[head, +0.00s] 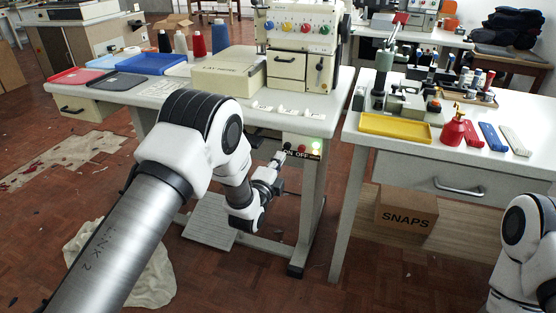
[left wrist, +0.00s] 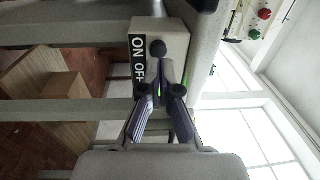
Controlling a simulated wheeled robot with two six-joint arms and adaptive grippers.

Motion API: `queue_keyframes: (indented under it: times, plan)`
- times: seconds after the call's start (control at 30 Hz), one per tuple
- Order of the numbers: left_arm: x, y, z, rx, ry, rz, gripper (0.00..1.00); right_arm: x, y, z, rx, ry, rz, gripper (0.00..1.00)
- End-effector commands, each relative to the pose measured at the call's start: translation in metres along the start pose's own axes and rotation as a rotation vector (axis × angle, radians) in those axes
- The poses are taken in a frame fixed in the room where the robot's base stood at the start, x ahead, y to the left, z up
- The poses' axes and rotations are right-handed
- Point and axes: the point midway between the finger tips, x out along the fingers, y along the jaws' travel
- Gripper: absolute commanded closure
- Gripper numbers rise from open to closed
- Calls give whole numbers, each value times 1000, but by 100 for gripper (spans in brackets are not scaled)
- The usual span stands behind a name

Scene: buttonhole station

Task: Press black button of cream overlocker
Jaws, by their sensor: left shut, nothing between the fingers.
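The cream overlocker (head: 300,28) with coloured dials stands on the white table. Its switch box (head: 309,139) hangs under the table's front edge, with an ON OFF label and a lit green lamp (head: 316,146). The black button (head: 288,146) sits above the ON end; in the left wrist view the button (left wrist: 158,47) shows just beyond my fingertips. My left gripper (head: 281,158) is shut and empty, in front of the box. In the left wrist view its fingertips (left wrist: 160,68) cover part of the box's face; I cannot tell whether they touch it. My right gripper is out of view.
The table edge (head: 230,112) overhangs the box, and a table leg (head: 305,220) stands below. A second table at right holds a yellow tray (head: 394,128) and a red bottle (head: 454,130). A SNAPS carton (head: 405,215) sits beneath it. A floor pedal (head: 210,222) lies below.

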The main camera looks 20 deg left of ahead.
Motion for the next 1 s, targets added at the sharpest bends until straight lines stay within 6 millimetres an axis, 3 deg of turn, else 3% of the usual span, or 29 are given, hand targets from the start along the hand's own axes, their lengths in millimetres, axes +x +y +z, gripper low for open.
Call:
queue_keyframes:
  times: [0.3,0.43,1.0]
  plan:
    - [-69,0,0,0,0,9,100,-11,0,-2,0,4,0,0]
    - [-88,0,0,0,0,7,100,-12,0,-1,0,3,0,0]
    - [-95,1,0,0,0,6,100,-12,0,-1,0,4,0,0]
